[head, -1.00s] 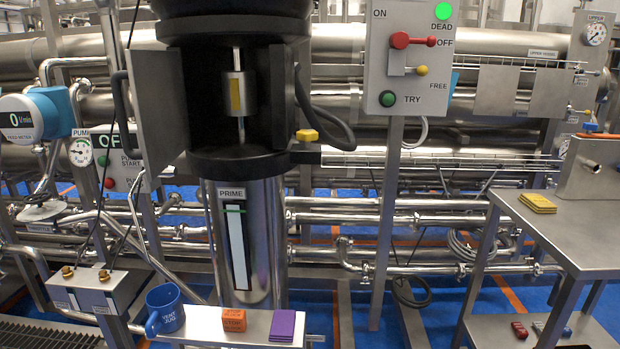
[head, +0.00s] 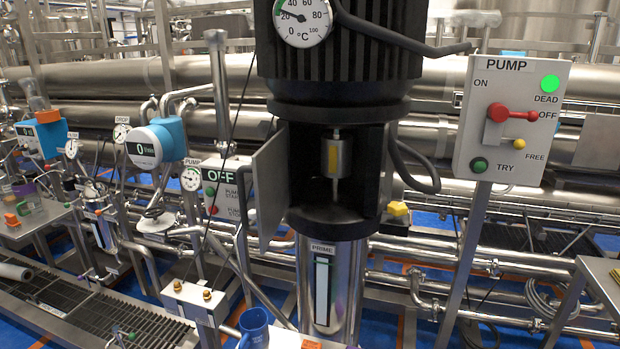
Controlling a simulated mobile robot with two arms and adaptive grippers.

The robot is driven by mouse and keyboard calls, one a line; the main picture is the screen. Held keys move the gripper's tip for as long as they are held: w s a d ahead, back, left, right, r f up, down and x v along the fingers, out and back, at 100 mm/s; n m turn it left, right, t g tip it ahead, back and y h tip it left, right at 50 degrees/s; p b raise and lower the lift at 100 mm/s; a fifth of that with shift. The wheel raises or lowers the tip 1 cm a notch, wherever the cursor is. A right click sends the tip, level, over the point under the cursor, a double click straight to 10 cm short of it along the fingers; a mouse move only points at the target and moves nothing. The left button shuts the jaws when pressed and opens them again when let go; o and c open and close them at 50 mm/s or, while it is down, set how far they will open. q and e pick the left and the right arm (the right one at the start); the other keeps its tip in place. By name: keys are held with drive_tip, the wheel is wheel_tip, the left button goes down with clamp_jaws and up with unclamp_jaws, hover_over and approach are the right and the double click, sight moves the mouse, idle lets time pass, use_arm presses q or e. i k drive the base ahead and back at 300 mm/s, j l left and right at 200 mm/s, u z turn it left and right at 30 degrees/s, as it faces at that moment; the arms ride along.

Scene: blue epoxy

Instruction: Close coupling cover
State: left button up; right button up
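The coupling cover (head: 270,187) is a grey metal plate on the left side of the black pump housing. It stands swung open to the left, with a dark bar handle along its outer edge. Behind the opening, the steel coupling (head: 338,158) with a yellow mark sits on a thin vertical shaft, fully exposed. The pump (head: 345,98) has a black ribbed motor above and a steel cylinder marked PRIME (head: 335,285) below. Neither of my grippers shows in the head view.
A PUMP switch panel (head: 522,125) with a red lever at OFF and a green DEAD light stands on a post to the right. A blue jug (head: 253,328) is below the cover. Black cables hang left of the cover.

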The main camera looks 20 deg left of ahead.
sight(269, 168)
drive_tip(key=j+z, duration=0.25)
drive_tip(key=j, duration=0.8)
drive_tip(key=k+j+z, duration=0.1)
drive_tip(key=j+z, duration=0.2)
drive_tip(key=j, duration=0.8)
